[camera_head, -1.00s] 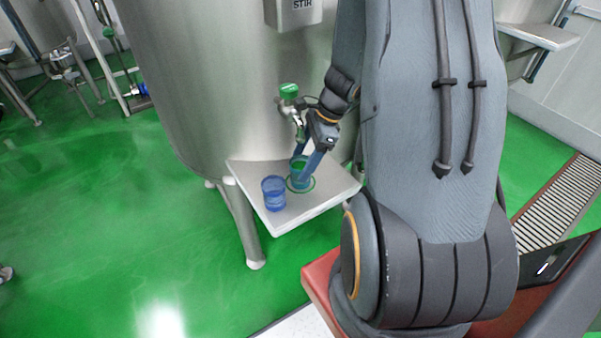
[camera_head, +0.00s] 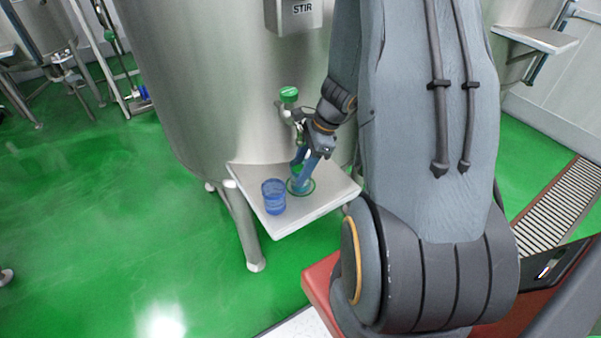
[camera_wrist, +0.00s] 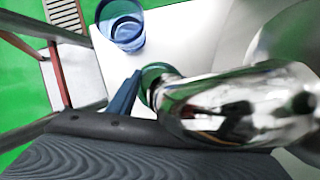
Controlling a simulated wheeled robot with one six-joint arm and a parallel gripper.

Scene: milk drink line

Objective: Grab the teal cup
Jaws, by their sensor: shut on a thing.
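The teal cup (camera_head: 298,186) stands on the small shelf (camera_head: 322,206) in front of the steel tank, on a green ring mark under the tap. My gripper (camera_head: 303,172) is shut on the teal cup, its blue fingers on the cup's sides. In the wrist view the cup's green rim (camera_wrist: 151,77) shows only in part, beside one blue finger (camera_wrist: 124,97); the shiny tap spout covers the rest.
A blue cup (camera_head: 273,197) stands on the shelf just left of the teal cup. The tap with a green knob (camera_head: 289,95) is close above my gripper, and its spout (camera_wrist: 240,105) fills much of the wrist view. The tank (camera_head: 225,90) rises behind.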

